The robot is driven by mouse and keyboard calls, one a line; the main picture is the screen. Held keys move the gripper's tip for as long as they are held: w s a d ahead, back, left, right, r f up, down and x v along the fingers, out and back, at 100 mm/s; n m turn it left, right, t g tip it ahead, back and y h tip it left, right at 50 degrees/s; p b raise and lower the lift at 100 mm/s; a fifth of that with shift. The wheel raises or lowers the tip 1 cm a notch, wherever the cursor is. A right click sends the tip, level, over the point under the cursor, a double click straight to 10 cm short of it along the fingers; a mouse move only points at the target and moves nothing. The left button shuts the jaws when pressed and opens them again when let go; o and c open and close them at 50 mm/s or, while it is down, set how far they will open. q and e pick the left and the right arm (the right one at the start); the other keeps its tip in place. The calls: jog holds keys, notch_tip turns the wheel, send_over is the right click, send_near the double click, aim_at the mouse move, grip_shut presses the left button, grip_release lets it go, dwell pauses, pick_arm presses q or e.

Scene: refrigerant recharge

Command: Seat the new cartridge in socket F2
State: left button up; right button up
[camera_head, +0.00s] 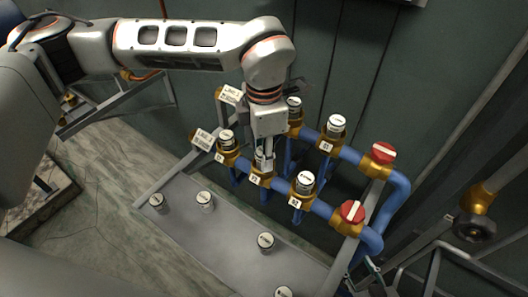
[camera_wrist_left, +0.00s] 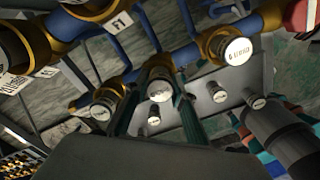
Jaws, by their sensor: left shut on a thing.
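Socket F2 (camera_head: 260,180) is the middle gold collar of the front blue pipe, marked by a small tag. My left gripper (camera_head: 264,157) points down over it with its fingers close together. It is shut on a pale-capped cartridge (camera_wrist_left: 160,89), whose cap shows between the dark fingers in the left wrist view. The cartridge stands about upright at the socket. The fingers partly hide where they meet, so I cannot tell how deep it sits. My right gripper is in neither view.
Capped cartridges stand in the neighbouring front sockets, at left (camera_head: 226,142) and right (camera_head: 304,184). More sockets (camera_head: 335,125) line the back pipe. Red-handled valves (camera_head: 382,153) are on the right. A grey tray (camera_head: 185,228) in front holds several loose cartridges.

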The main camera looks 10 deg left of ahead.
pick_arm(q)
jog(key=shift+f+b, duration=0.3)
jog(key=shift+f, duration=0.2)
jog(key=shift+s+f, duration=0.2)
jog(key=shift+f, duration=0.2)
jog(key=o, duration=1.1)
jog(key=shift+o, duration=0.7)
jog(key=shift+w+f, duration=0.1)
